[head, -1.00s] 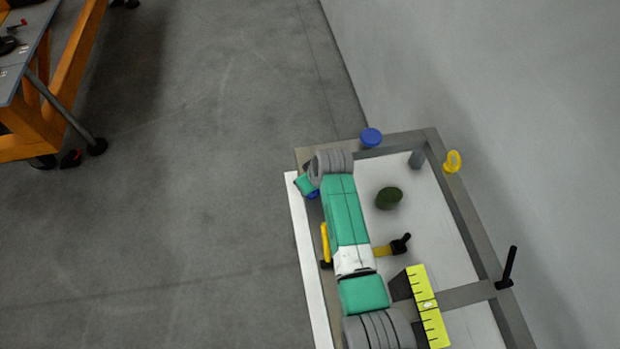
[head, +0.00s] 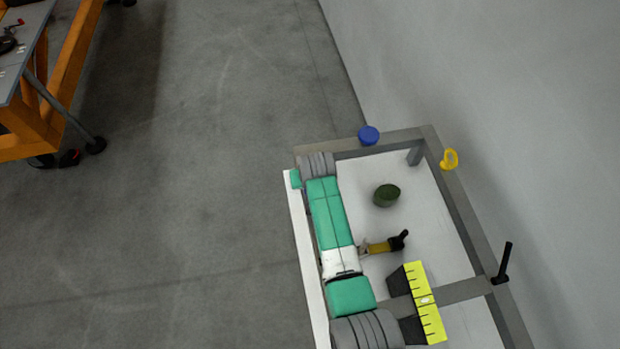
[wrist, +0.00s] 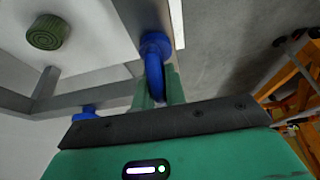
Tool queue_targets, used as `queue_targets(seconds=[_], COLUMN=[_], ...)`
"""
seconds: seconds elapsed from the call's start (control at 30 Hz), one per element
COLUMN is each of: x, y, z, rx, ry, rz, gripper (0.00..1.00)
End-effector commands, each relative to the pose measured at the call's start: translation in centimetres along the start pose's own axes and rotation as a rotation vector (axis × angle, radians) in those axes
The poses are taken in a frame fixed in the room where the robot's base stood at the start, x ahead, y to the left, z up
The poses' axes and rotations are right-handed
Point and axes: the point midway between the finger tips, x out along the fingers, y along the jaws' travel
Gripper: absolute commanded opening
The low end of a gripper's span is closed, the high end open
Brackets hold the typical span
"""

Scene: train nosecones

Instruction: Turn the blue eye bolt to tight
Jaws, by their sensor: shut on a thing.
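The blue eye bolt (wrist: 155,68) shows in the wrist view, with its round collar against the grey frame bar and its ring pointing toward my gripper. My gripper (wrist: 159,88) has its two green fingers on either side of the ring and is shut on it. In the head view my green and white arm lies over the left side of the frame. A small teal part of my gripper (head: 295,179) shows past the grey wrist. The eye bolt is hidden there behind my arm.
The grey frame carries a round blue knob (head: 369,135), a yellow eye bolt (head: 449,159) and a black handle (head: 503,264). A dark green round knob (head: 386,195) stands inside on the white panel. A yellow fitting (head: 378,248) and yellow-green marked block (head: 426,303) lie right of my arm.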

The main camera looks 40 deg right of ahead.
Motion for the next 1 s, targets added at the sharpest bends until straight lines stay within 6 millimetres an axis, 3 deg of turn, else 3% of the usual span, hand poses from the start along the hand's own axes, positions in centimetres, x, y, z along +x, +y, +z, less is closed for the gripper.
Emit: queue_targets(seconds=[0.27, 0.3, 0.4, 0.73, 1.0], x=[-0.1, -0.1, -0.1, -0.6, -5.8], y=[0.0, 0.0, 0.0, 0.0, 0.0], z=[-0.1, -0.1, -0.1, -0.1, -0.1], rx=[0.001, 0.001, 0.001, 0.000, 0.001], ry=[0.002, 0.002, 0.002, 0.003, 0.004], rz=[0.001, 0.001, 0.000, 0.000, 0.000], gripper=[0.00, 0.15, 0.34, 0.35, 0.35])
